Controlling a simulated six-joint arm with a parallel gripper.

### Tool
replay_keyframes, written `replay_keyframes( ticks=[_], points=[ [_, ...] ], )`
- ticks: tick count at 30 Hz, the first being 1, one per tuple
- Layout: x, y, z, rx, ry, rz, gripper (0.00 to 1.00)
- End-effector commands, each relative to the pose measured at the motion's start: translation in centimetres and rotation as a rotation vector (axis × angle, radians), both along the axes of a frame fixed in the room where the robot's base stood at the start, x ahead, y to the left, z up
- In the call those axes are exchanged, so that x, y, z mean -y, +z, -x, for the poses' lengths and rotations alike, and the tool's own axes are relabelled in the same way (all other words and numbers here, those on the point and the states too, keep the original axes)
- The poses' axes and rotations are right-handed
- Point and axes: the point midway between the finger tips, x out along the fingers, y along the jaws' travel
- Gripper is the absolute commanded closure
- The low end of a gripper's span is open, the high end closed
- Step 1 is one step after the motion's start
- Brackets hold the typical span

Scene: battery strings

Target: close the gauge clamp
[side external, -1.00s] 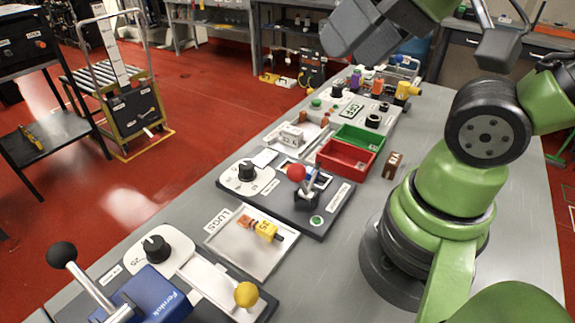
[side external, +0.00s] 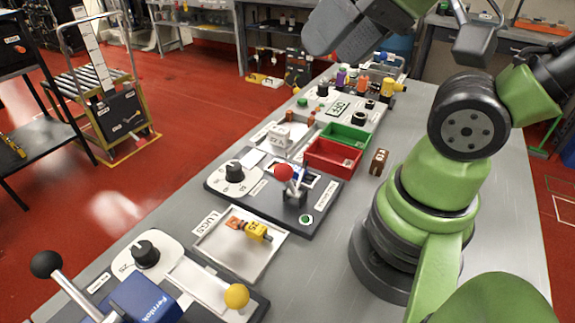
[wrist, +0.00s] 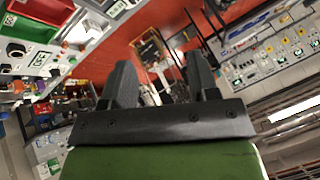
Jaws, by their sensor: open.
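What looks like the gauge clamp is a small dark fixture (side external: 295,194) with a lever ending in a red ball (side external: 284,172). It sits on a dark plate beside a white dial with a black knob (side external: 234,172). The red ball stands raised above the plate; whether the clamp's jaws are apart is too small to tell. My gripper shows in the wrist view (wrist: 160,85) with its two dark fingers apart and nothing between them. In the side view, a dark grey end part of my arm is at the top edge, high above the bench and away from the clamp.
Behind the clamp stand a red bin (side external: 333,155) and a green bin (side external: 345,136), with a small brown block (side external: 378,161) to their right. In front lies a LUGS tray (side external: 208,237) with a yellow part (side external: 257,231). A blue device (side external: 145,302) with a black-ball lever (side external: 46,264) is nearest.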

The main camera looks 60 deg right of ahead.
Motion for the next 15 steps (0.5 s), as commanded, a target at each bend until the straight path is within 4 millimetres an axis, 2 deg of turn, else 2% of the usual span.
replay_keyframes(
  ticks=[5, 9, 12, 15],
  points=[
    [0.0, 0.0, 0.0, 0.000, 0.000, 0.000, 0.45],
    [0.0, -0.1, -0.3, -0.015, 0.037, 0.031, 0.78],
    [0.2, -0.5, -1.2, -0.066, 0.165, 0.128, 1.00],
    [0.5, -1.4, -2.8, -0.150, 0.400, 0.279, 1.00]
  ],
)
